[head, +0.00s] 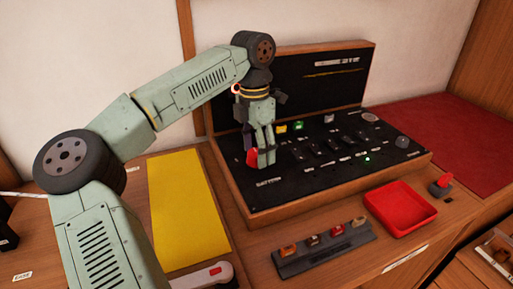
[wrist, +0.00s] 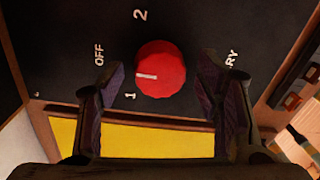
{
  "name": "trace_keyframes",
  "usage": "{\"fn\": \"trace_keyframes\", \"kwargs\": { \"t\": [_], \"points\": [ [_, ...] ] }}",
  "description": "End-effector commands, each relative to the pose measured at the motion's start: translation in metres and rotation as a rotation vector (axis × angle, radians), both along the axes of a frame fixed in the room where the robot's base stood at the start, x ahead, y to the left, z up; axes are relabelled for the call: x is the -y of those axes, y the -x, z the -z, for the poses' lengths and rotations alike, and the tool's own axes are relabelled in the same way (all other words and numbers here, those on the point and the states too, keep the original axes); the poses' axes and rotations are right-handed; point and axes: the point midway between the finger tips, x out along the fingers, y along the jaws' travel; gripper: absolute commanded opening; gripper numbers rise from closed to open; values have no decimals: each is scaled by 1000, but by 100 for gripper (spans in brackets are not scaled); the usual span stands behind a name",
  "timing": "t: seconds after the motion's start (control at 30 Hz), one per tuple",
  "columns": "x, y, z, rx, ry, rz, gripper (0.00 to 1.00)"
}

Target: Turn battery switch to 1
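The battery switch is a round red knob (wrist: 168,60) on the black panel, between my fingers in the wrist view. Its white mark is on the left side and points left, between the printed OFF and the 1. The 2 is printed above the knob. My gripper (wrist: 163,82) is open, with one dark finger on each side of the knob and gaps showing between. In the head view my gripper (head: 265,160) points down at the panel's near left corner, and the red knob (head: 251,157) shows partly behind a finger.
The black panel (head: 330,183) in its wooden case has several small switches and a green light to the right. A yellow mat (head: 180,215) lies left of the case. A red tray (head: 400,208) and a dark rack (head: 325,252) stand in front.

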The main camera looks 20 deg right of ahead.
Motion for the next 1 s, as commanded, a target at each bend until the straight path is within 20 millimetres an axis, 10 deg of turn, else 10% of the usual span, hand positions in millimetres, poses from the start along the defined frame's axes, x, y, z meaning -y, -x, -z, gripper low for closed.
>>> {"fn": "trace_keyframes", "kwargs": {
  "t": [0.67, 1.0],
  "points": [
    [0, 0, 0, -1, 0, 0, 12],
    [0, 0, 0, 0, -2, -46, 12]
  ]
}}
